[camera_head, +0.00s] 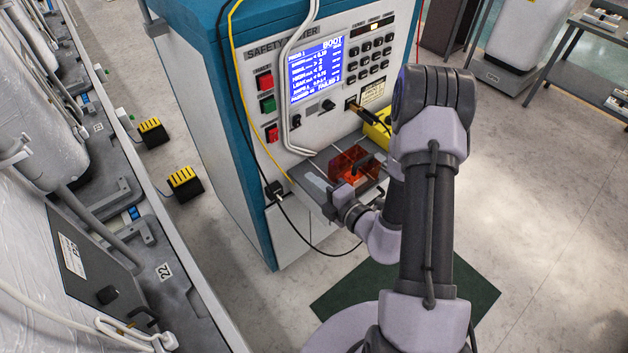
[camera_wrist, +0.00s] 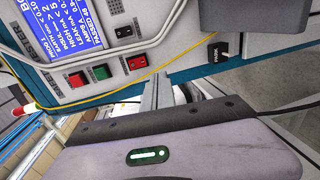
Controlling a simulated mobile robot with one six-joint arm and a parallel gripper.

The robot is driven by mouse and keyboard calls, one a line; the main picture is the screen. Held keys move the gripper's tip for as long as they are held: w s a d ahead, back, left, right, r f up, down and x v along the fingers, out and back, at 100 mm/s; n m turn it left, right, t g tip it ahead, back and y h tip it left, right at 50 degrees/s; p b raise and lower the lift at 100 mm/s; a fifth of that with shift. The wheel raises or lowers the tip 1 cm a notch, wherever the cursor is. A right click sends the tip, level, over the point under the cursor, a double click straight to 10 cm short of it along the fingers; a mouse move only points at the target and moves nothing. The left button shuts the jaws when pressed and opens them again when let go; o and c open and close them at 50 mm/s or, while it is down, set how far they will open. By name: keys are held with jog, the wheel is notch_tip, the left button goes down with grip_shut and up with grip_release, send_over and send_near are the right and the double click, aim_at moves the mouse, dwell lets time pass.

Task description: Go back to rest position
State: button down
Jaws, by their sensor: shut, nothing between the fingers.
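My gripper (camera_head: 343,205) is low at the front of the safety tester (camera_head: 262,65), by the edge of its grey shelf (camera_head: 308,180). In the wrist view its two grey fingers (camera_wrist: 160,90) are together with nothing held between them. They point at the tester's front, below the red and green buttons. My arm rises from the base, bends at a high elbow and comes down to the shelf. It hides part of the shelf's right side in the head view.
An orange see-through box (camera_head: 353,166) sits on the shelf, with a yellow object (camera_head: 377,130) behind it. Black and yellow cables hang down the tester's front. A machine line runs along the left. Open floor (camera_head: 540,200) lies to the right.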

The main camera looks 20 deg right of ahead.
dwell(0.3)
jog(key=s+a+r+n+g+y, duration=0.25)
jog(key=a+r+n+y, duration=0.45)
jog(key=a+r+n, duration=0.35)
jog(key=s+a+r+n+g+y, duration=0.1)
jog(key=s+a+r+n+g, duration=0.4)
jog(key=n, duration=0.3)
jog(key=s+a+r+n+g, duration=0.3)
jog(key=s+a+n+g, duration=0.15)
jog(key=s+n, duration=0.3)
jog(key=s+d+n+g+h, duration=0.25)
jog(key=s+n+h, duration=0.45)
jog(key=n, duration=0.5)
jog(key=s+d+r+n+t+h, duration=0.1)
jog(key=d+r+n+t+h, duration=0.3)
jog(key=d+n, duration=0.4)
jog(key=shift+d+r+t, duration=0.25)
jog(key=shift+r+t, duration=0.05)
jog(key=shift+t, duration=0.15)
